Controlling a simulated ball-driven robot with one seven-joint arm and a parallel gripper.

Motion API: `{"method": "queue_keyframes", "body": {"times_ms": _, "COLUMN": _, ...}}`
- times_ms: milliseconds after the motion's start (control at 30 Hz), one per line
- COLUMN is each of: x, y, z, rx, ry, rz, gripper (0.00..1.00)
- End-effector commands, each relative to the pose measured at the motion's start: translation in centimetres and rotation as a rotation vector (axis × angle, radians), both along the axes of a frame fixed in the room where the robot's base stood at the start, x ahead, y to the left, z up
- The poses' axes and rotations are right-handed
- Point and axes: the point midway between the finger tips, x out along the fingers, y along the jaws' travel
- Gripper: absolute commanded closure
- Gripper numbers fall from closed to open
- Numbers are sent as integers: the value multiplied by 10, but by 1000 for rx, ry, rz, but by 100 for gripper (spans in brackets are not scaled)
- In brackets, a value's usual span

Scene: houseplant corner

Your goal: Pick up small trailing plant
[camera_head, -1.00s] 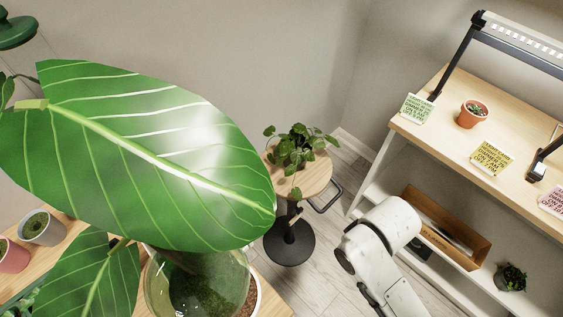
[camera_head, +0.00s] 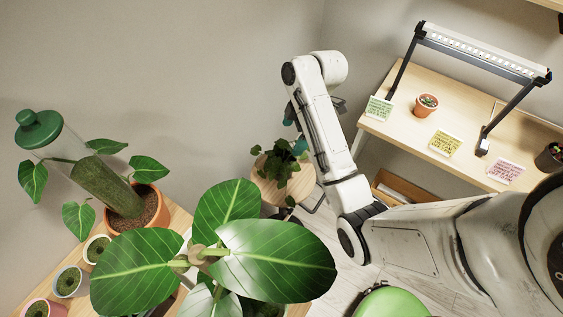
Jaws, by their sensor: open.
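A small leafy plant (camera_head: 276,170) with dark green leaves sits on a round wooden stool top (camera_head: 268,189) near the wall. Its leaves spill over the edge, and its pot is hidden by foliage. My white arm reaches up from the right and bends over toward it. My gripper (camera_head: 296,130) hangs just above the plant's upper right side, partly hidden behind my arm link. Its dark teal fingers show near the top leaves, and I see nothing held between them. I cannot tell whether they touch the leaves.
Large broad leaves (camera_head: 275,262) fill the lower middle. A climbing plant in a terracotta pot (camera_head: 140,208) and small pots stand at left. A wooden bench (camera_head: 462,103) with a grow lamp, cards and a small potted plant (camera_head: 426,105) is at right. A green rounded thing (camera_head: 390,303) is at the bottom.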

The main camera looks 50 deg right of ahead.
Motion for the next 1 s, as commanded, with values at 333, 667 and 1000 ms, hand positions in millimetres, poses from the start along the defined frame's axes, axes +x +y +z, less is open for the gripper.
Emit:
{"method": "queue_keyframes", "body": {"times_ms": 333, "x": 5, "y": 4, "z": -30, "rx": 1, "ry": -2, "rz": 13, "gripper": 0}}
{"method": "queue_keyframes", "body": {"times_ms": 667, "x": 11, "y": 13, "z": -59, "rx": 1, "ry": 1, "rz": 11, "gripper": 0}}
{"method": "queue_keyframes", "body": {"times_ms": 1000, "x": 17, "y": 22, "z": -100, "rx": 1, "ry": -1, "rz": 11, "gripper": 0}}
